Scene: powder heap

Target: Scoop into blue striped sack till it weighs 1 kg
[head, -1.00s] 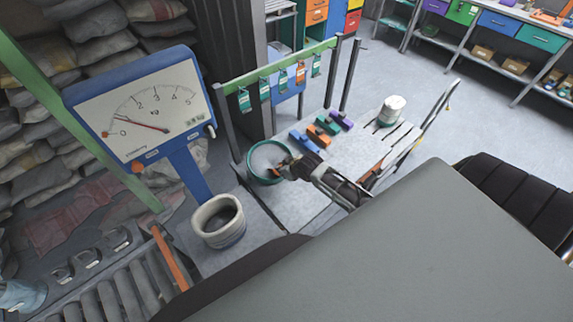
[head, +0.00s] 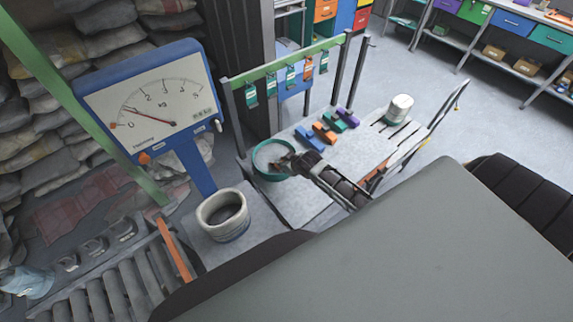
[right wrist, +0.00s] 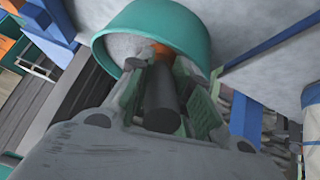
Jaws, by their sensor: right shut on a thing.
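The pale sack (head: 222,222) with a blue stripe stands open beneath the dial scale (head: 150,98), its inside dark. The scale's red needle points near the low end, around the 1 mark or just below; the exact reading is too small to tell. A green bowl (head: 262,172) of pale powder (head: 268,153) sits on the grey bench; it also shows in the right wrist view (right wrist: 190,30). My right gripper (head: 287,164) is shut on a dark handle (right wrist: 160,95) with an orange collar, at the bowl's rim. The scoop's head is hidden. My left gripper is out of view.
Blue, orange, green and purple blocks (head: 324,133) lie behind the bowl. A white tub (head: 399,108) stands farther right. A green rail (head: 285,62) with hanging tags runs behind. Rollers (head: 110,285) and an orange bar (head: 175,250) lie front left.

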